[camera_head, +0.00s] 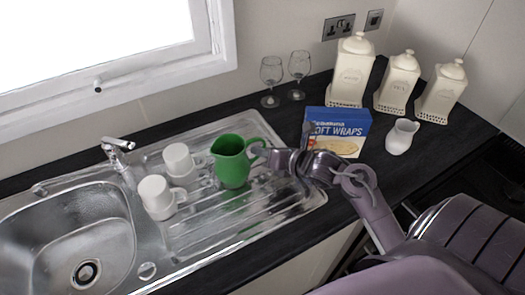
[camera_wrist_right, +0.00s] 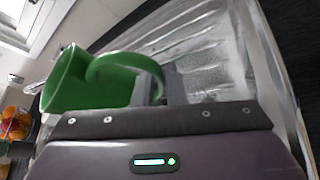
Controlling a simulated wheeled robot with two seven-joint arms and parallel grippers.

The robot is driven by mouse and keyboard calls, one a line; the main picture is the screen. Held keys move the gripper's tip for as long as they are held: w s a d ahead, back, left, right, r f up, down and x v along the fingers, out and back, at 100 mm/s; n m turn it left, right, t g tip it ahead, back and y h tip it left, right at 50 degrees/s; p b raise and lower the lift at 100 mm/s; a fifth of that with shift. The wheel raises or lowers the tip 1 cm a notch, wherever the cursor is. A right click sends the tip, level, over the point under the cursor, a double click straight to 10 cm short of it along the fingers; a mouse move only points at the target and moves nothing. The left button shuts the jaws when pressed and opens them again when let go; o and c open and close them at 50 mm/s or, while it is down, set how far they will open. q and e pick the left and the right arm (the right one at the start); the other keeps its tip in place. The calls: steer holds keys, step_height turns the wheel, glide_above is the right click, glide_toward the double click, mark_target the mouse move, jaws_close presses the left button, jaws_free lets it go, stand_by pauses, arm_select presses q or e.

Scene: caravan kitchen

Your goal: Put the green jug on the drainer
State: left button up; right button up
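The green jug (camera_head: 232,161) stands upright at the drainer (camera_head: 285,198), beside two white mugs. I cannot tell for sure whether its base touches the ridged metal. My right gripper (camera_head: 266,156) reaches in from the right at the jug's handle. In the right wrist view the green jug (camera_wrist_right: 82,82) is at the left, with its handle curving to the fingers of my right gripper (camera_wrist_right: 168,84). They appear closed around the handle, partly hidden by the gripper body. My left gripper is in neither view.
White mugs (camera_head: 179,160) (camera_head: 156,196) stand on the drainer's left part, close to the jug. The sink bowl (camera_head: 78,240) is farther left. A blue box (camera_head: 338,130), a small white jug (camera_head: 402,136), wine glasses (camera_head: 271,76) and cream canisters (camera_head: 351,72) occupy the counter. The drainer's front right is clear.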

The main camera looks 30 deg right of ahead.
steer(key=o, duration=0.3)
steer(key=shift+o, duration=0.2)
steer(key=shift+r, duration=0.1)
steer(key=shift+s, duration=0.15)
steer(key=b+v, duration=0.2)
steer(key=v, duration=1)
